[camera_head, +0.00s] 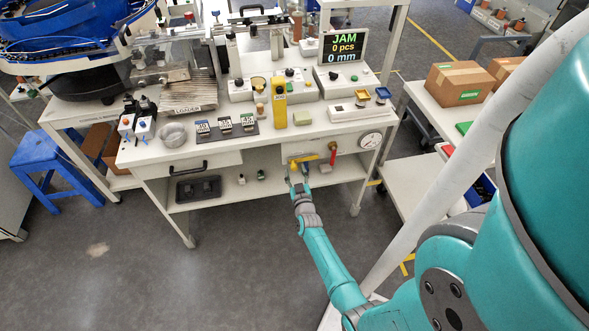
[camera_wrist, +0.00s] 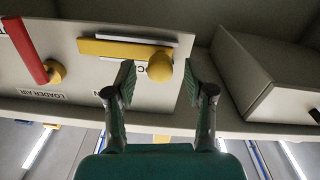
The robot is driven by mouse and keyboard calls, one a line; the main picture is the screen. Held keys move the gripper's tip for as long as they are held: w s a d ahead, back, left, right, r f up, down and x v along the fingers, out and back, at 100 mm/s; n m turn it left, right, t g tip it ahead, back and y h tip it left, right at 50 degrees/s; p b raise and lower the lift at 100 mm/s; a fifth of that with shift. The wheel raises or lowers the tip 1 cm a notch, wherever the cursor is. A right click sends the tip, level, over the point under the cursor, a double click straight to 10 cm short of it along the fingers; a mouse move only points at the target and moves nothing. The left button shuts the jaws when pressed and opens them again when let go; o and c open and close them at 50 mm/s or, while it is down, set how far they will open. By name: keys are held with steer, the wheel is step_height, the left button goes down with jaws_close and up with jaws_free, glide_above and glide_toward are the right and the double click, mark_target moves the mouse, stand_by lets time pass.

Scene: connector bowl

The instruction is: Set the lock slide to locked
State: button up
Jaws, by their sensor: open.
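The lock slide is a yellow bar (camera_wrist: 112,48) on the pale front panel of the bench, with a round yellow knob (camera_wrist: 160,67) at its right end in the wrist view. In the head view the yellow bar (camera_head: 308,158) shows under the bench top. My gripper (camera_wrist: 158,84) is open, with one finger on each side of the knob in the picture. I cannot tell whether either finger touches it. In the head view my gripper (camera_head: 298,176) is just below the slide's left end. The label by the knob is partly hidden by a finger.
A red lever (camera_wrist: 28,50) marked LOADER AIR sits beside the slide; it hangs right of it in the head view (camera_head: 333,154). A round gauge (camera_head: 370,141) is farther right. A lower shelf (camera_head: 270,187) lies below.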

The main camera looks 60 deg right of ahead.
steer(key=shift+x, duration=1.05)
jaws_close()
